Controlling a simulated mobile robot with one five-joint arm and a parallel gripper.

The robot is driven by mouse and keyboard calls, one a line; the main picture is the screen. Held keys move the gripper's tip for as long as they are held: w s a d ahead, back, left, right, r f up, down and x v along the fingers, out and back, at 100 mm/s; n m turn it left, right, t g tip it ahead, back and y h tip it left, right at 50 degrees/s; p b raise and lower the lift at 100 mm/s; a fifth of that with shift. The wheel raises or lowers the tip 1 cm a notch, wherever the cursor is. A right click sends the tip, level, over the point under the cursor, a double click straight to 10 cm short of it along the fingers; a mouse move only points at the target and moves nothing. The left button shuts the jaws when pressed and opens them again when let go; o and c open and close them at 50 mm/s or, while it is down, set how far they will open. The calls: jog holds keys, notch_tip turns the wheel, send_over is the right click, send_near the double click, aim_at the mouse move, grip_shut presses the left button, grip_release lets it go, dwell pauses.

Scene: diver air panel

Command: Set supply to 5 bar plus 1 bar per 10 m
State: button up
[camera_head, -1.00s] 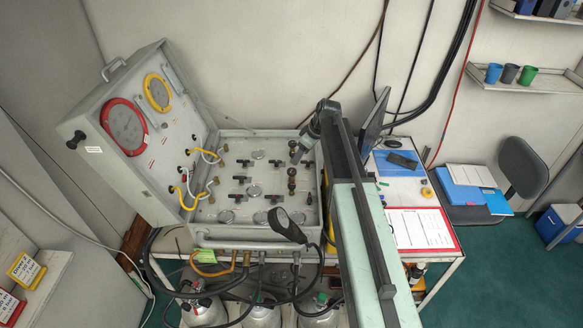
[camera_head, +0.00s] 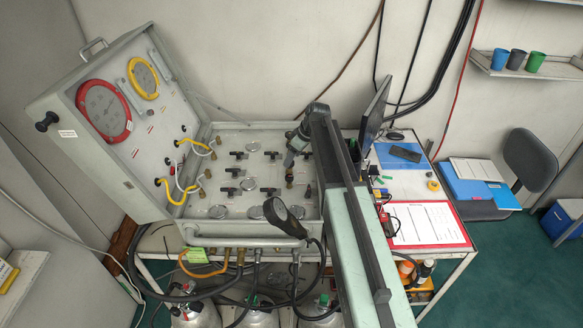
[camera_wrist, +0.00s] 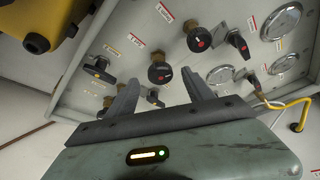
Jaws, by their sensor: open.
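The air panel (camera_head: 235,197) is a grey case on a trolley, its lid open at the left. The lid carries a red-ringed gauge (camera_head: 103,110) and a yellow-ringed gauge (camera_head: 143,78); their readings are too small to tell. My gripper (camera_head: 289,158) is above the panel's right part. In the wrist view my gripper (camera_wrist: 160,76) is open. A black knob with a red centre (camera_wrist: 158,73) shows between its fingertips; I cannot tell contact. Another red-centred black knob (camera_wrist: 199,40) is above right, and a black lever with a yellow mark (camera_wrist: 98,70) is to the left.
Small round gauges (camera_wrist: 280,20) and a yellow hose (camera_wrist: 285,103) are at the wrist view's right. A black gooseneck lamp (camera_head: 284,215) stands at the panel's front edge. A monitor (camera_head: 376,112) and a red clipboard (camera_head: 428,222) are right of my arm. Gas cylinders (camera_head: 195,315) stand below.

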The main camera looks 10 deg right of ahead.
jog(key=b+x, duration=0.1)
jog(key=x, duration=0.1)
jog(key=shift+w+f, duration=0.1)
jog(key=shift+f, duration=0.25)
jog(key=shift+r, duration=0.15)
grip_shut()
